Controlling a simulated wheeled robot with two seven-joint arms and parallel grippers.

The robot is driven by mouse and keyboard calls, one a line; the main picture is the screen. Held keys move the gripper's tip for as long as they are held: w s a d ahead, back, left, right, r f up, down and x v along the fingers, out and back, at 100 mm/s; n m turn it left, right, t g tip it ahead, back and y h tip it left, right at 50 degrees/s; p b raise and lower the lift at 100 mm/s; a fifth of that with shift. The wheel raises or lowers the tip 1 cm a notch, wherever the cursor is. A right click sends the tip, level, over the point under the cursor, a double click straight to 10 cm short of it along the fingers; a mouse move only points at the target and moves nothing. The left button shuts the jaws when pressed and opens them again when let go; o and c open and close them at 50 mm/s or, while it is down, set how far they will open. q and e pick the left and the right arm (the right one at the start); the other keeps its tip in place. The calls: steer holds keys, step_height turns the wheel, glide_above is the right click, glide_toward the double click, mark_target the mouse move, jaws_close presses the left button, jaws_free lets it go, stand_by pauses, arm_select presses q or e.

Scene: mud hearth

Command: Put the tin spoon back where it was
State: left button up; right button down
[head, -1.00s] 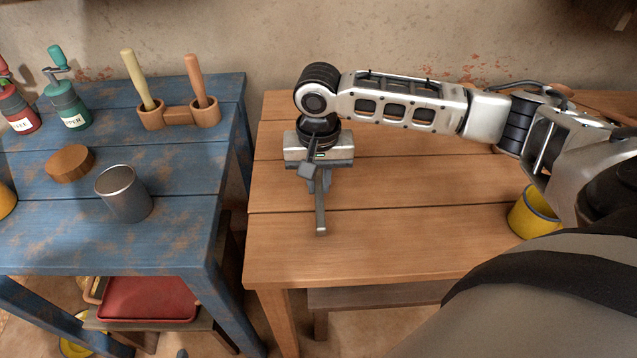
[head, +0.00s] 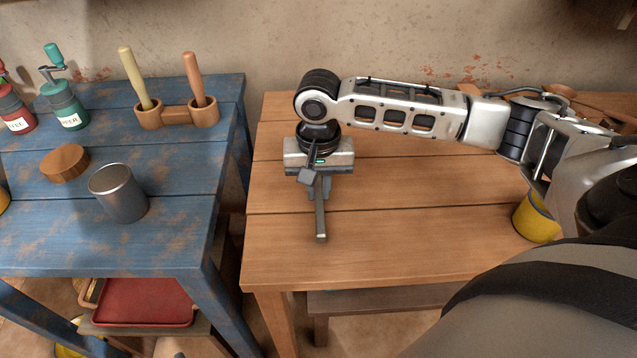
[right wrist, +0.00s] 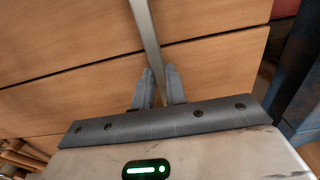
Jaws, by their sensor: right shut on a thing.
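My right gripper (head: 319,194) is over the wooden table, left of its middle, pointing down. It is shut on the tin spoon (head: 321,222), a thin grey metal strip that sticks out toward the table's front edge. In the right wrist view the spoon (right wrist: 146,32) runs up and away from between the two grey fingertips (right wrist: 157,88). The spoon's other end is hidden by the gripper and wrist. I cannot tell whether the spoon touches the tabletop. My left gripper is not in view.
The wooden table (head: 420,235) is clear around the gripper. A yellow cup (head: 534,222) stands at its right, partly behind my arm. Across a gap, the blue table (head: 170,250) bears a grey metal cup (head: 120,195), a wooden lid (head: 65,163), a two-cup wooden holder (head: 178,117) and grinders (head: 64,105).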

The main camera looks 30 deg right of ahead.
steer(key=shift+f, duration=0.4)
steer(key=c, duration=1.3)
jaws_free()
steer(key=shift+c, duration=0.2)
